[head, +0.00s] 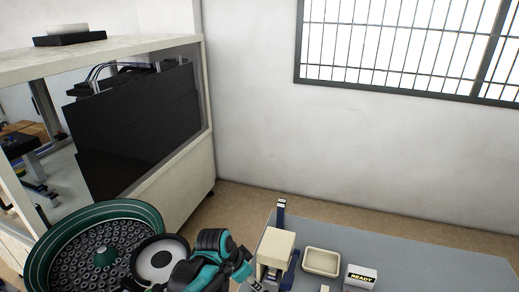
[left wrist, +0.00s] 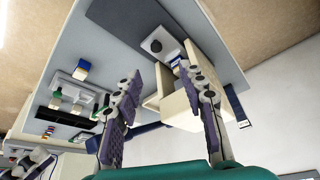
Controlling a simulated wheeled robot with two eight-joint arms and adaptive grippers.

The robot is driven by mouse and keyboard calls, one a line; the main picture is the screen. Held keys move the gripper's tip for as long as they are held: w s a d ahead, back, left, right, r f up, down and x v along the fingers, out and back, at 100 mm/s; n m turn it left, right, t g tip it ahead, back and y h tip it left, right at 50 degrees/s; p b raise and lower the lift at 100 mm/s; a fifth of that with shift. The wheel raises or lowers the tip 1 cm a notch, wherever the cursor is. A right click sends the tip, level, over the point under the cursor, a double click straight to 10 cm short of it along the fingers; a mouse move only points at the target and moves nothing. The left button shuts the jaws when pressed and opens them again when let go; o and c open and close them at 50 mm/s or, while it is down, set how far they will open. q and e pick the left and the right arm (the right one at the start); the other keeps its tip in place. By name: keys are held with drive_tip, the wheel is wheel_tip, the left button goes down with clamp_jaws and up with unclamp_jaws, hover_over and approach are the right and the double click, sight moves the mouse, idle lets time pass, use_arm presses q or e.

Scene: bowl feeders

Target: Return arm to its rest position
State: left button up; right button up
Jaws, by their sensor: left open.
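My left arm (head: 210,262), teal and black, comes in at the bottom of the head view, beside the grey table. In the left wrist view my left gripper (left wrist: 162,85) has its two purple fingers spread apart. A cream box-like fixture (left wrist: 207,62) shows beyond the fingers; I see nothing held between them. Its cream block also shows in the head view (head: 275,246), just right of my arm. At the lower left of the left wrist view, purple finger-like parts (left wrist: 28,162) may be my right gripper; its opening is unclear.
A green bowl feeder (head: 62,232) full of small round parts stands at the left. The grey table (head: 400,250) bears a cream tray (head: 321,262) and a READY box (head: 361,276). A machine cabinet (head: 170,165) stands behind; the table's far right is clear.

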use_arm(q)
drive_tip(key=s+a+r+n+t+y, duration=0.1)
drive_tip(key=s+a+r+n+t, duration=0.1)
drive_tip(key=s+a+n, duration=0.3)
drive_tip(key=s+a+r+n+t+y, duration=0.2)
drive_tip(key=s+a+n, duration=0.3)
drive_tip(key=s+a, duration=0.3)
drive_tip(key=shift+a+r, duration=0.85)
drive_tip(key=shift+a, duration=0.05)
idle(0.6)
